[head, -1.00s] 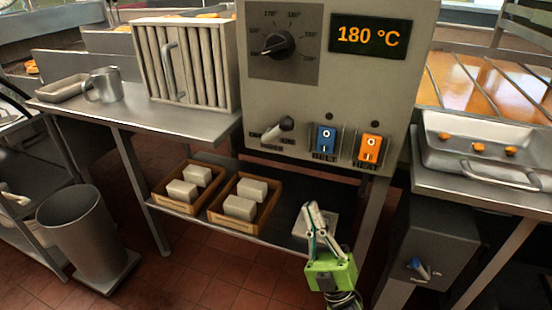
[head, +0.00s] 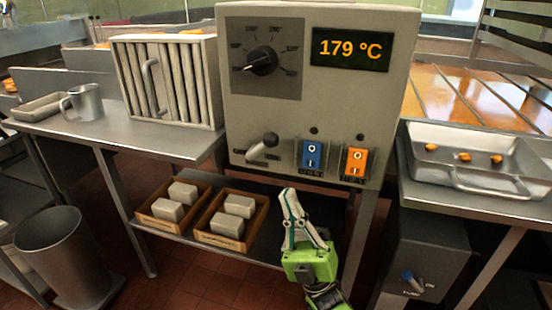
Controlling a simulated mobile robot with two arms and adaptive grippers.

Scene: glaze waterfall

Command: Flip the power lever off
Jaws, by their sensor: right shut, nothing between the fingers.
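A grey control panel (head: 296,103) stands in the middle of the head view. A light-tipped lever (head: 265,147) sits low on its left side, its knob pointing up and right. The small labels around it are not readable. Another lever, with a blue handle (head: 409,278), sits on a dark box at lower right; which one is the power lever I cannot tell for sure. My right gripper (head: 289,193) is shut and empty, its fingers pointing up, just below the panel's bottom edge and apart from both levers. My left gripper is not in view.
A blue rocker switch (head: 312,155) and an orange one (head: 355,162) sit right of the panel's lever. Above are a dial (head: 262,61) and a display (head: 350,48) reading 179 °C. Wooden crates (head: 222,240) with pale blocks stand on the lower shelf. A metal tray (head: 470,177) is at right.

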